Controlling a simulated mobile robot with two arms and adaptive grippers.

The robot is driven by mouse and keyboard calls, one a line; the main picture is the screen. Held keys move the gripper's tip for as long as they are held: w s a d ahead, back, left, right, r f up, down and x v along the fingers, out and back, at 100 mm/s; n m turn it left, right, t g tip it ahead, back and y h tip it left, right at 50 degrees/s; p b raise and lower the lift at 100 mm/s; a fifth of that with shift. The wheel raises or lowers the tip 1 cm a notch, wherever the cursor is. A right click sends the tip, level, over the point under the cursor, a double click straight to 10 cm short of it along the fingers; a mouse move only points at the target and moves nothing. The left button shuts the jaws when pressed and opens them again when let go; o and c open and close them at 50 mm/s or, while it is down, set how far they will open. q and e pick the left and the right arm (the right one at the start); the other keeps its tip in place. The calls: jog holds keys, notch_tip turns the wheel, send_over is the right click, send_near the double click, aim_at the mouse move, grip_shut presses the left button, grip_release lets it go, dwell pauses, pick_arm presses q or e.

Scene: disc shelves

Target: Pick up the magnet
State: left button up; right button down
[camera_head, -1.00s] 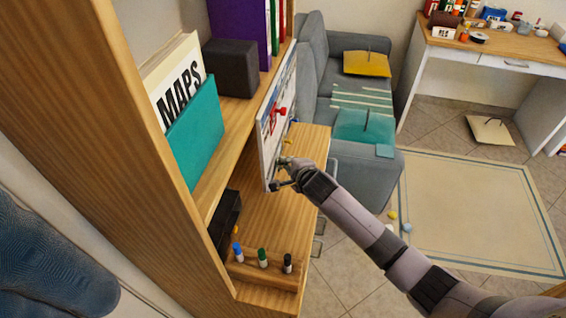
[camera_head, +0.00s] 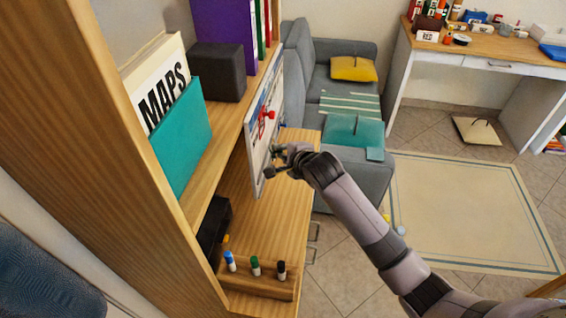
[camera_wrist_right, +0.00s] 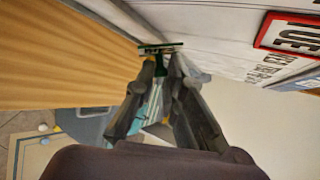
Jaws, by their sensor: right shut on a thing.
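My right gripper (camera_head: 272,162) is at the lower part of the upright whiteboard (camera_head: 256,172) on the shelf unit. In the right wrist view, the gripper (camera_wrist_right: 166,62) is shut on a small green magnet (camera_wrist_right: 158,48) with a flat head and a stem. The magnet is close to the board surface (camera_wrist_right: 215,35); I cannot tell if it touches. In the head view the fingers largely hide it. My left gripper is not in view.
The wooden desk surface (camera_head: 262,228) lies below the board. A marker holder (camera_head: 258,280) with several markers stands at its near end. A teal map folder (camera_head: 182,135) and dark box (camera_head: 216,70) are on the shelf. The grey sofa (camera_head: 352,180) stands behind.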

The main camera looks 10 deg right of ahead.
pick_arm(q)
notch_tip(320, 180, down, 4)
jog(key=b, duration=0.3)
jog(key=shift+b, duration=0.35)
pick_arm(e)
jog(key=s+d, duration=0.3)
jog(key=d, duration=0.5)
jog(key=s+d, duration=0.4)
jog(key=d, duration=0.5)
jog(key=shift+f, duration=0.2)
jog(key=shift+s, duration=0.1)
